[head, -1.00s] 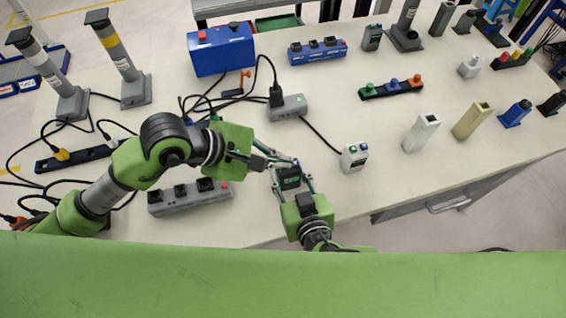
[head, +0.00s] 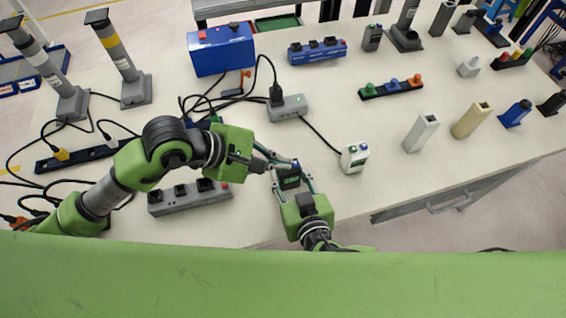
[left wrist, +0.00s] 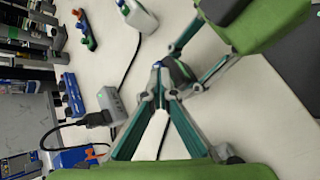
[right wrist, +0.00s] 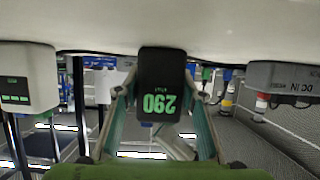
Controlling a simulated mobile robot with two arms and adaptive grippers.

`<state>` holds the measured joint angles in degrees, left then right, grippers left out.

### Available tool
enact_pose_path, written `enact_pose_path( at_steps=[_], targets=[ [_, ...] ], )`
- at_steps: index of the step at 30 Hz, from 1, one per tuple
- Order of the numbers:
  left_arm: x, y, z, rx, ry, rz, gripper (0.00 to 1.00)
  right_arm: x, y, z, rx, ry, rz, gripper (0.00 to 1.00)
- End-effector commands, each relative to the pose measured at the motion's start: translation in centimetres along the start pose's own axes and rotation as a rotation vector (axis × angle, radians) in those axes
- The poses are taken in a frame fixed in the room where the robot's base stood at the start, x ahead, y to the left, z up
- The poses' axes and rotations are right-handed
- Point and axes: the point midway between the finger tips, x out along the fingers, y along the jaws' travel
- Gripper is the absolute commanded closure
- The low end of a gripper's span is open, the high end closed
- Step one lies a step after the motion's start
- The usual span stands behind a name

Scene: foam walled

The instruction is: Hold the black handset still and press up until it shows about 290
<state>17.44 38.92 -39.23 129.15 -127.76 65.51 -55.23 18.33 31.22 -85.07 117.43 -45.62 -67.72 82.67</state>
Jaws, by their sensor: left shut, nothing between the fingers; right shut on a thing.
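The black handset (head: 289,181) stands upright at the table's front, between the fingers of my right gripper (head: 293,175). In the right wrist view the handset (right wrist: 161,80) shows 290 in green digits, upside down in the picture. The right gripper is shut on its sides. My left gripper (head: 291,164) is shut and empty, its fingertips at the top of the handset by a blue button. In the left wrist view the left fingertips (left wrist: 160,68) meet the handset's top (left wrist: 181,73); whether they press the button I cannot tell.
A white handset (head: 354,158) with blue and green buttons stands close to the right. A grey power strip (head: 190,197) lies to the left, under my left arm. A grey box (head: 287,107) with a black plug and cables lies behind.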

Motion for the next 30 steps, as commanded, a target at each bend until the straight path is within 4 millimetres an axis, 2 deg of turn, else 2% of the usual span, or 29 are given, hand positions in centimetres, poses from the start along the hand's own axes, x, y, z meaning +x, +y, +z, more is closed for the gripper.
enact_pose_path(
  at_steps=[10, 22, 30],
  targets=[
    [-1.1, 0.8, 0.8, 0.000, 0.001, -0.001, 1.00, 0.0, 0.0, 0.0, 0.000, 0.001, 0.000, 0.87],
    [-1.5, 1.1, 1.0, 0.002, 0.000, 0.001, 1.00, 0.0, 0.0, 0.0, 0.000, 0.001, 0.000, 0.87],
    [-3.3, 2.5, 2.3, 0.003, 0.001, 0.003, 1.00, 0.0, 0.0, 0.0, 0.000, 0.001, 0.000, 0.87]
  ],
)
